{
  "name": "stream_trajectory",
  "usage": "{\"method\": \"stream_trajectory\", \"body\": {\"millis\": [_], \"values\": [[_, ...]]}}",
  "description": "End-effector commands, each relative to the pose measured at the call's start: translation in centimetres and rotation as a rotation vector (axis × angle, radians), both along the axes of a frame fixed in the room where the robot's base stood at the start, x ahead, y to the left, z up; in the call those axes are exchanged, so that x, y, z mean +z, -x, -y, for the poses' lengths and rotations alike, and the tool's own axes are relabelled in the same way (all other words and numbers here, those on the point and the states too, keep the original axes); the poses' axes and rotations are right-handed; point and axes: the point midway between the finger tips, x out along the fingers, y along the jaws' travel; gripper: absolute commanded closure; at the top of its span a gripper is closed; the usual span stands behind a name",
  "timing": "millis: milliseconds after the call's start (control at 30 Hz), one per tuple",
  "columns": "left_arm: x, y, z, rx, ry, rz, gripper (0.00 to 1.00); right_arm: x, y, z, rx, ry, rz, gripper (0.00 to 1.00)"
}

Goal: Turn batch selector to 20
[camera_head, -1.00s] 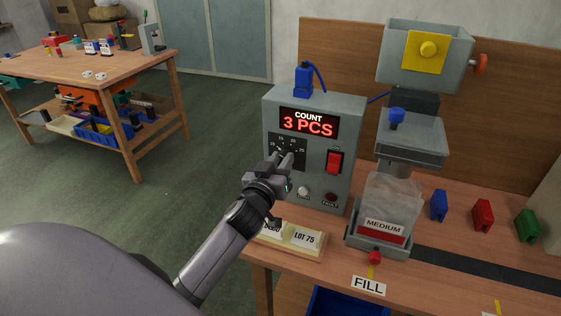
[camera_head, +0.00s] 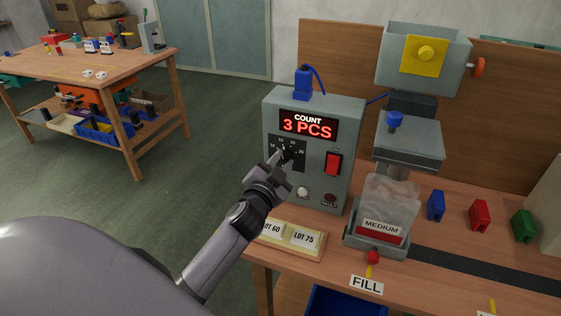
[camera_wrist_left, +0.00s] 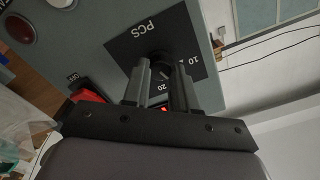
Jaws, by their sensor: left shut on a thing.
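The batch selector is a dark dial plate (camera_head: 299,158) with white numbers on the front of the grey control box (camera_head: 350,130). My left gripper (camera_head: 281,161) reaches it from the lower left and is shut on the black selector knob. In the left wrist view the knob (camera_wrist_left: 158,61) sits between the two fingertips (camera_wrist_left: 159,74), with "PCS", "10" and "20" on the plate around it. The fingers hide much of the knob, and I cannot tell which number it points to. The red display (camera_head: 308,126) reads "COUNT 3 PCS". My right gripper is not in view.
A red rocker switch (camera_head: 333,163), a white button (camera_head: 303,193) and a dark red lamp (camera_head: 329,199) are close to the selector. Lot plates (camera_head: 304,238) lie below my wrist. A bag marked MEDIUM (camera_head: 385,207) stands right of the box.

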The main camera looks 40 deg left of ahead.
Motion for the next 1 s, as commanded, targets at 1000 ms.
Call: {"method": "stream_trajectory", "body": {"millis": [1000], "values": [[-0.14,0.02,0.05,-0.001,-0.696,-0.169,1.00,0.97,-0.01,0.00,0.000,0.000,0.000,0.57]]}}
